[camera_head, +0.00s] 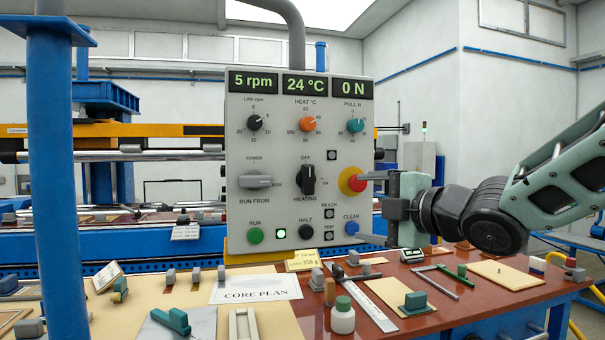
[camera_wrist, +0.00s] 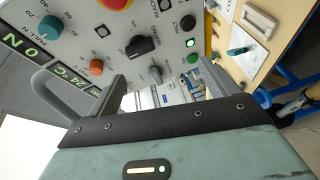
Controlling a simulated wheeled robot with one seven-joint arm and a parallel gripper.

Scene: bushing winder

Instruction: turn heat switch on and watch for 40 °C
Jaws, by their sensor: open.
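The grey control panel (camera_head: 290,130) stands upright at the centre of the head view. Its heat switch, a black knob (camera_head: 308,180) labelled HEATING, stands upright, pointing at OFF. The knob also shows in the wrist view (camera_wrist: 140,46). The temperature display (camera_head: 305,83) reads 24 °C in green. My gripper (camera_head: 364,207) is at the panel's right side, its jaws apart and empty. Its upper finger is by the red stop button (camera_head: 352,181) and its lower finger near the blue CLEAR button (camera_head: 351,228); I cannot tell whether they touch. In the wrist view, my gripper (camera_wrist: 165,92) is below the heat switch.
Other displays read 5 rpm (camera_head: 254,82) and 0 N (camera_head: 354,84). A green-lit indicator (camera_head: 281,233) is below. The bench (camera_head: 480,305) holds blocks and papers. A blue post (camera_head: 55,180) stands left.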

